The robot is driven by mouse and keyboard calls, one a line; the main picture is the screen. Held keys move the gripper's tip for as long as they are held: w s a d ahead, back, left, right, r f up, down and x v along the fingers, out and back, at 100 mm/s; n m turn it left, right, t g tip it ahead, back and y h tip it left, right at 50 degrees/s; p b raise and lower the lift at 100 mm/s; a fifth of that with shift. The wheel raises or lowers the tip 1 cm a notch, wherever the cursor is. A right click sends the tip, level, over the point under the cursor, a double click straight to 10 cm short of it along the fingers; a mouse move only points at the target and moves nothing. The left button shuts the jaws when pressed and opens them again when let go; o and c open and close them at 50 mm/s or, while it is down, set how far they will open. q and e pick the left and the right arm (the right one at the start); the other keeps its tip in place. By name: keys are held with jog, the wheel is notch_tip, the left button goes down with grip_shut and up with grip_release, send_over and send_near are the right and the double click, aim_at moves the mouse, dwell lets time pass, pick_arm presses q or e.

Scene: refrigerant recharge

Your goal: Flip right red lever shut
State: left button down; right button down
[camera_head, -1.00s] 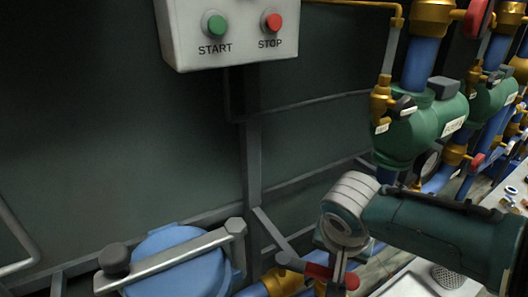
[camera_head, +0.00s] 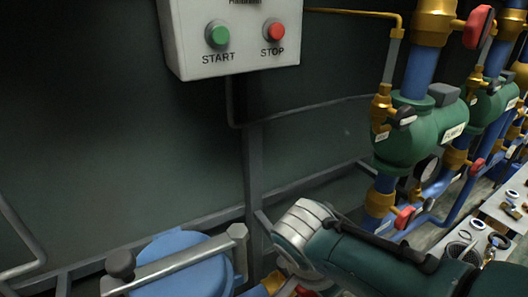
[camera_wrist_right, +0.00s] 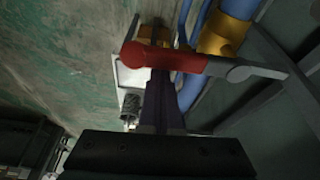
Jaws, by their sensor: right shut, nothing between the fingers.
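The red lever (camera_wrist_right: 182,63) lies across the upper middle of the right wrist view, with a rounded red end at left and a grey metal part at right. The shut, empty fingers of my right gripper (camera_wrist_right: 160,85) reach up to the lever's middle; I cannot tell whether they touch it. In the head view my right arm reaches in from the right to the bottom centre, and its fingers are out of sight. Only a sliver of red (camera_head: 305,291) shows below the wrist there. My left gripper is not in view.
A blue round cover (camera_head: 180,262) with a grey bar is left of my right arm. A START/STOP box (camera_head: 235,40) hangs above. Green pumps (camera_head: 410,135) and another red valve handle (camera_head: 404,217) stand at right, near a bench with small parts (camera_head: 505,225).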

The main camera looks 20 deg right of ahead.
jog(key=shift+a, duration=0.1)
dwell(0.5)
notch_tip(320, 180, up, 10)
jog(key=p, duration=0.6)
jog(key=shift+d+f, duration=0.25)
jog(key=shift+d, duration=0.1)
